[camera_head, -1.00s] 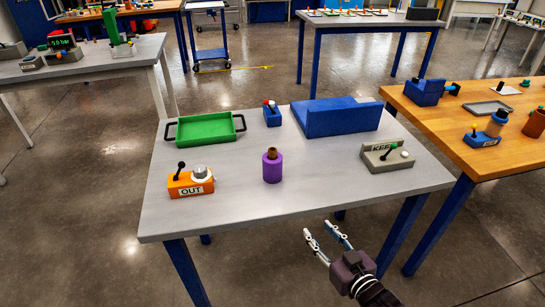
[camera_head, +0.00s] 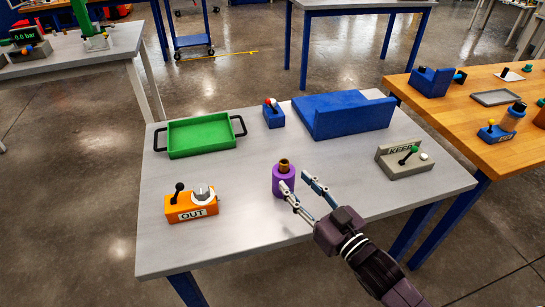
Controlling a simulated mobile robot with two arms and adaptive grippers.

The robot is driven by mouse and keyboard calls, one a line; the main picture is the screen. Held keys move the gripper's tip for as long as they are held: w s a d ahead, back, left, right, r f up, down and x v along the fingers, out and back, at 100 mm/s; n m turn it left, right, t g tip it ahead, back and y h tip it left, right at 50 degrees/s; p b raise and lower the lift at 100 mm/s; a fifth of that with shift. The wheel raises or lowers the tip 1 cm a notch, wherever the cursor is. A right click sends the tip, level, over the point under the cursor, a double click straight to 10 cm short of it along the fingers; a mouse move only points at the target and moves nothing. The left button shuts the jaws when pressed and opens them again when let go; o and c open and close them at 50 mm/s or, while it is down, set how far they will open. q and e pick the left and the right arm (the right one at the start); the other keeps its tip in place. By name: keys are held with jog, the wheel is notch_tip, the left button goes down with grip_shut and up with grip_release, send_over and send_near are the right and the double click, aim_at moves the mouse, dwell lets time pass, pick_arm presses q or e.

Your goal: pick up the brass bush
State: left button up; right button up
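The brass bush (camera_head: 284,164) sits upright on top of a purple cylinder (camera_head: 282,182) near the middle of the grey table. My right gripper (camera_head: 295,182) is open, its two fingers apart and pointing towards the purple cylinder. The left finger overlaps the cylinder's lower right side in the picture; I cannot tell whether it touches. Nothing is between the fingers that I can make out. My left gripper is not in view.
On the grey table (camera_head: 240,240) stand a green tray (camera_head: 200,152), an orange OUT block (camera_head: 191,212), a grey KEEP block (camera_head: 404,168), a small blue block (camera_head: 273,119) and a large blue angled block (camera_head: 350,122). A wooden table (camera_head: 470,127) stands at right.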

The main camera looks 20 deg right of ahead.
aim_at(287, 167)
jog(key=shift+w+a, duration=0.15)
jog(key=shift+w, duration=0.55)
jog(key=shift+w+a+r+p, duration=0.1)
jog(key=shift+w+r+p, duration=0.15)
jog(key=shift+w, duration=0.3)
jog(key=x, duration=0.3)
jog(key=p+x, duration=0.1)
jog(key=shift+w+d, duration=0.2)
jog(key=shift+w, duration=0.1)
jog(key=shift+w+a+f, duration=0.1)
jog(key=shift+w+f, duration=0.05)
jog(key=shift+w, duration=0.2)
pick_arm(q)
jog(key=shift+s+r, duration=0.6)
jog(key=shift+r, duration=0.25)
pick_arm(e)
grip_shut()
